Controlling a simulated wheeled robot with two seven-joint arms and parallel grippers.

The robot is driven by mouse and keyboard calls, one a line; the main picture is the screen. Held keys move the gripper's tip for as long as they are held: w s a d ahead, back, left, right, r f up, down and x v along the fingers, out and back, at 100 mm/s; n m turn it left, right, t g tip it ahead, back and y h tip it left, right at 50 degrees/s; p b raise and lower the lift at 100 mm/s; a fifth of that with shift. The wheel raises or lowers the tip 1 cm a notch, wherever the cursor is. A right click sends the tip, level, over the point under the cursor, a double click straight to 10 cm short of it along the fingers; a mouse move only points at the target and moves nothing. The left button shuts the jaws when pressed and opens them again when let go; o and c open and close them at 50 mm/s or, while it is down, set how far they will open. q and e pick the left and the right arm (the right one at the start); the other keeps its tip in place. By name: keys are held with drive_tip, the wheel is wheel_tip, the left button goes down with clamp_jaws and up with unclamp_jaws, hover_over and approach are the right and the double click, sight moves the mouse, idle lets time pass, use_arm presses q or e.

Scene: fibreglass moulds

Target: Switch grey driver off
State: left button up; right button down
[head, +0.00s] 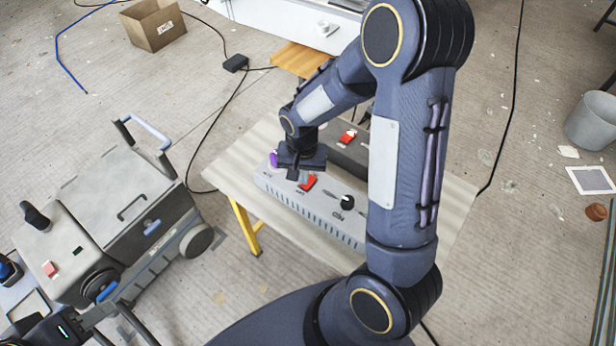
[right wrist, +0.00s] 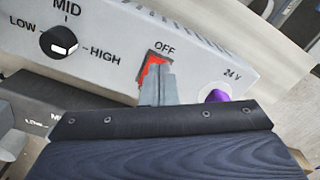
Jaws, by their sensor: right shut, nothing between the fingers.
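The grey driver (head: 300,206) is a light grey box on the small table. It has a red rocker switch (head: 308,182), a black knob (head: 347,202) and a purple plug (head: 273,159). In the right wrist view the red switch (right wrist: 153,68) sits below the word OFF. My right gripper (right wrist: 158,75) is shut and empty, its fingertips over the switch and hiding its lower part. I cannot tell whether they press on it. In the head view my right gripper (head: 294,178) is just left of the switch. My left gripper (head: 62,329) is at the bottom left corner, its fingers unclear.
A dark driver (head: 349,155) with its own red switch (head: 347,137) stands behind the grey one. The table (head: 228,172) has bare wood on its left. A grey wheeled machine (head: 115,200) stands to the left. Black cables lie on the floor.

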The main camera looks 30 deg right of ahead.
sight(303, 187)
wheel_tip(303, 187, up, 5)
drive_tip(key=p, duration=0.3)
idle(0.6)
drive_tip(key=s+a+r+n+t+y, duration=0.2)
drive_tip(key=s+r+n, duration=0.1)
drive_tip(key=s+r, duration=0.5)
drive_tip(key=s+a+r+n+t+y, duration=0.1)
drive_tip(key=s+a+r+n+t, duration=0.1)
drive_tip(key=s+r, duration=0.7)
drive_tip(key=shift+n+t+y, duration=0.4)
drive_tip(key=shift+t, duration=0.4)
